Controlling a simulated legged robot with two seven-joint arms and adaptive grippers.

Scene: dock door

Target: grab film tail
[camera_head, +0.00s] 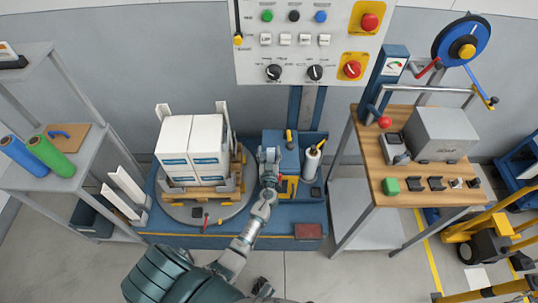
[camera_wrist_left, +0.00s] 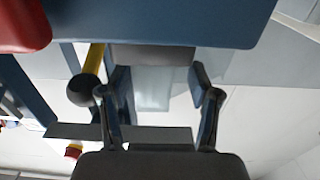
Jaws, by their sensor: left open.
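My left gripper (camera_head: 268,156) is at the front of the blue wrapping machine's column (camera_head: 284,150), between the turntable and a white film roll (camera_head: 312,162). In the left wrist view the two fingers of the left gripper (camera_wrist_left: 158,82) stand apart. A pale translucent sheet (camera_wrist_left: 153,92), which looks like the film tail, shows between them. I cannot tell whether the fingers touch it. In the head view the tail cannot be made out beside the gripper. The right gripper does not show.
White boxes (camera_head: 191,140) stand on a pallet on the round turntable (camera_head: 205,213), left of the gripper. A control panel (camera_head: 305,45) hangs behind. A wooden workbench (camera_head: 410,185) stands right. A shelf rack (camera_head: 85,165) stands left. In the wrist view a yellow lever with a black ball (camera_wrist_left: 82,90) is close left.

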